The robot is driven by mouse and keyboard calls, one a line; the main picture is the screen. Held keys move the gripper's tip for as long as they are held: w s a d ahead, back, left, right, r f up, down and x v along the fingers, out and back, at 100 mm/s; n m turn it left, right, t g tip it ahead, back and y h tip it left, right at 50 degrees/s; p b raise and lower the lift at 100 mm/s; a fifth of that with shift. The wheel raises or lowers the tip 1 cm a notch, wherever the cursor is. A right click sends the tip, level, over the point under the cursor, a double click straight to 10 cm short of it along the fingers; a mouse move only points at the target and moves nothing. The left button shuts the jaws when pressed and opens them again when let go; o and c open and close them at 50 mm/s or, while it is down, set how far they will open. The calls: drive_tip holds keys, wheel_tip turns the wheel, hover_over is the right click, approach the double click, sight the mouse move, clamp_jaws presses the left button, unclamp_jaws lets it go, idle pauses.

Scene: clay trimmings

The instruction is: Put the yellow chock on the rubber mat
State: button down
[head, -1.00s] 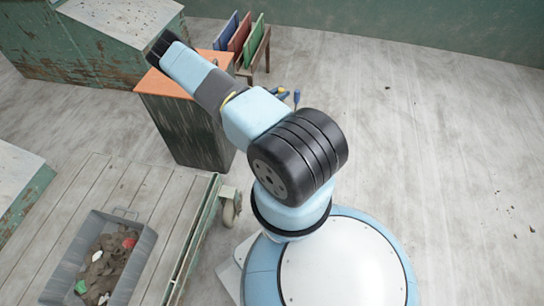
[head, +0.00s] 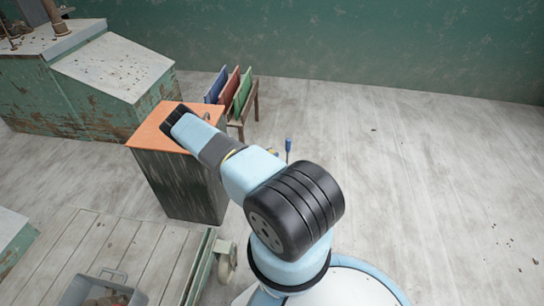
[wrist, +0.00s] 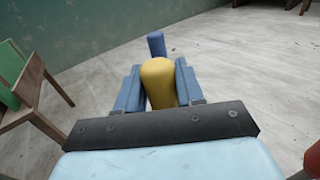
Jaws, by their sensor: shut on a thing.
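In the wrist view, my gripper (wrist: 158,82) is shut on a yellow chock (wrist: 158,84), with a blue finger on each side of it. The chock has a rounded end and is held clear in front of the wrist. I cannot make out the rubber mat in either view.
A dark cabinet with an orange top (head: 151,131) stands behind my arm. A wooden rack with blue, red and green boards (head: 241,97) is beside it. A green bench (head: 105,70) stands back left, a grey bin (head: 100,290) front left.

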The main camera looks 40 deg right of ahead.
drive_tip(key=shift+f, duration=0.5)
drive_tip(key=c, duration=0.7)
unclamp_jaws()
drive_tip(key=a, duration=1.2)
drive_tip(key=shift+s, duration=0.35)
